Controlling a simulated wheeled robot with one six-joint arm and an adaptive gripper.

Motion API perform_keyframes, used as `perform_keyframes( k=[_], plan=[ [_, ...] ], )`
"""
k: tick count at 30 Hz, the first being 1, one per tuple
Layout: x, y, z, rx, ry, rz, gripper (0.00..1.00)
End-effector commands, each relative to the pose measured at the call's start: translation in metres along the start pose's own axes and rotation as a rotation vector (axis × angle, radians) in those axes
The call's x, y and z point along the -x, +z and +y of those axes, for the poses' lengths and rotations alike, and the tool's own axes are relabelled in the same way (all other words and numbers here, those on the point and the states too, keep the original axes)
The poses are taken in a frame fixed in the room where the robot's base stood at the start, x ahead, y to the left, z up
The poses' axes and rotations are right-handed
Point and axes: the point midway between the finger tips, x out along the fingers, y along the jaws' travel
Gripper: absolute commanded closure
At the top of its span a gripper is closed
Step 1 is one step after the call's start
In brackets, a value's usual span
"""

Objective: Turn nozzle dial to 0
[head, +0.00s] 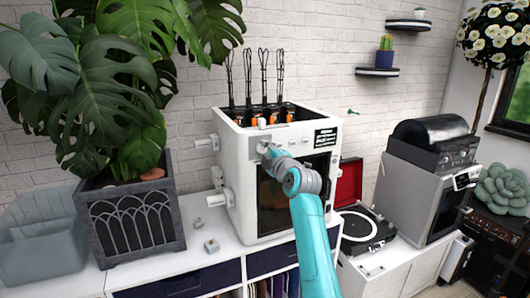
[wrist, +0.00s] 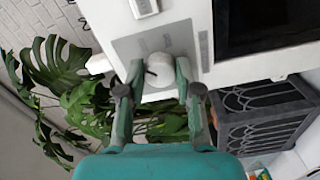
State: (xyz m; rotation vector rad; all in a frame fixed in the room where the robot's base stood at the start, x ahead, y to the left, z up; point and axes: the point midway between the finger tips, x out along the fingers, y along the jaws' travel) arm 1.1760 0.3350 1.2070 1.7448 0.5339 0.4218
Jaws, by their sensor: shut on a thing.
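The nozzle dial is a round, pale knob (wrist: 160,68) with a short dark pointer mark, set on a grey panel of the white 3D printer (wrist: 200,20). In the wrist view the mark lies at the knob's left side. My gripper (wrist: 158,80) has one finger on each side of the knob and is shut on it. In the head view my gripper (head: 264,149) is at the upper left of the printer's front (head: 243,185) and hides the dial. I cannot read any numbers around the dial.
A large leafy plant in a dark planter (head: 138,222) stands left of the printer. A record player (head: 366,229) and a grey machine (head: 422,190) stand to the right. Small blocks (head: 211,245) lie on the white cabinet top.

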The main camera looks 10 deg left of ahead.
Motion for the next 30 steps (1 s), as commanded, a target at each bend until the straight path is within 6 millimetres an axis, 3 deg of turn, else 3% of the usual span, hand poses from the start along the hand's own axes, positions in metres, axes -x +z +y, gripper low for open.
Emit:
perform_keyframes(
  k=[18, 30],
  plan=[
    [-0.0001, -0.0007, 0.0002, 0.552, -0.001, 0.001, 1.0],
    [-0.0001, -0.001, 0.0001, 0.741, -0.001, 0.001, 1.0]
  ],
)
